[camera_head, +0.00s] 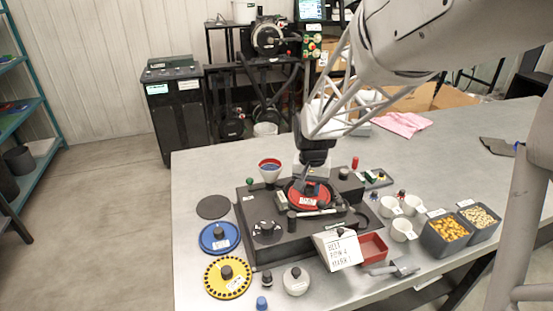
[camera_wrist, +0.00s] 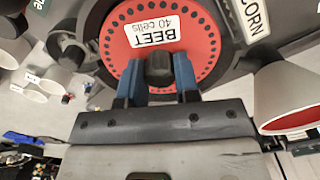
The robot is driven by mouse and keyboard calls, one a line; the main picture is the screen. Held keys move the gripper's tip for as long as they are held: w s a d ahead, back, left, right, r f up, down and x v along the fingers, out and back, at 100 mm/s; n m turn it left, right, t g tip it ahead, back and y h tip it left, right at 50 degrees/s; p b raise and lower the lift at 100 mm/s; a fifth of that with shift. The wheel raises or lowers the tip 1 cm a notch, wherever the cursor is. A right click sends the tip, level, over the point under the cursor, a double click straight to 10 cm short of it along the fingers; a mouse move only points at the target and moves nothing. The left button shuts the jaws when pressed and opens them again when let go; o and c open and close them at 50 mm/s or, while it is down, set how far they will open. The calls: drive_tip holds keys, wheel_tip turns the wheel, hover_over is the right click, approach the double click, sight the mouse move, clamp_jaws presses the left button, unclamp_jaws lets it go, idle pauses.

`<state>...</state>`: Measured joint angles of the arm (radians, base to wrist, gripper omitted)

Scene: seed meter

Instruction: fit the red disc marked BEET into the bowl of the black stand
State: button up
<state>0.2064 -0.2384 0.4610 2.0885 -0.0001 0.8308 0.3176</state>
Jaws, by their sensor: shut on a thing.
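The red disc (camera_head: 306,199) has a ring of small dark holes. Its white label reads "BEET 40 cells" in the wrist view (camera_wrist: 200,62). My gripper (camera_head: 311,180) points down with its blue fingers on either side of the disc's dark centre knob (camera_wrist: 159,67), shut on it. The disc is at the bowl of the black stand (camera_head: 272,243), and the bowl's dark rim (camera_wrist: 88,30) shows around part of it. I cannot tell whether the disc lies fully down in the bowl or a little above it.
A blue disc (camera_head: 220,237), a yellow disc (camera_head: 228,277) and a dark round pad (camera_head: 213,207) lie left of the stand. A funnel (camera_head: 270,171) stands behind it.

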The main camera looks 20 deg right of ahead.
sight(310, 188)
drive_tip(key=shift+f, duration=0.3)
idle(0.5)
drive_tip(key=o, duration=1.3)
drive_tip(key=shift+r, duration=0.1)
drive_tip(key=shift+r, duration=2.85)
drive_tip(key=shift+s+r, duration=0.1)
